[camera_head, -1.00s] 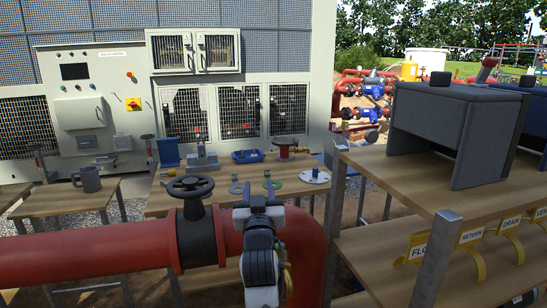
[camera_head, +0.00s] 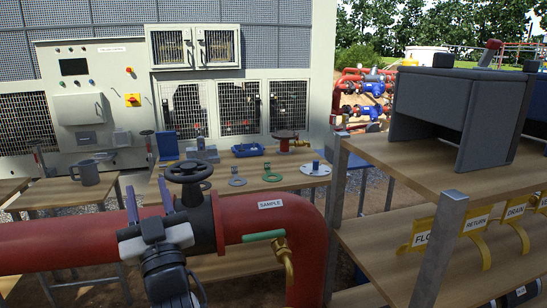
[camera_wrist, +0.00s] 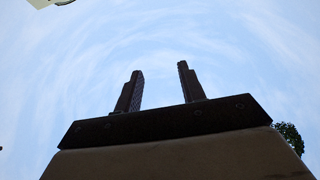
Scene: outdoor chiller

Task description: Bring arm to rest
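My gripper (camera_head: 148,190) points upward at the lower left of the head view, in front of the red pipe (camera_head: 70,249) and just left of the black handwheel valve (camera_head: 189,180). In the wrist view, the two dark fingers of my gripper (camera_wrist: 160,80) stand apart against the sky, with nothing between them. It is open and empty. My arm's links run down to the bottom edge of the head view. I cannot tell the exact gap between my arm and the pipe.
A small valve with a green handle (camera_head: 263,236) sticks out below the SAMPLE label (camera_head: 270,204) on the pipe. The wooden bench (camera_head: 236,190) behind holds flanges and blue tools.

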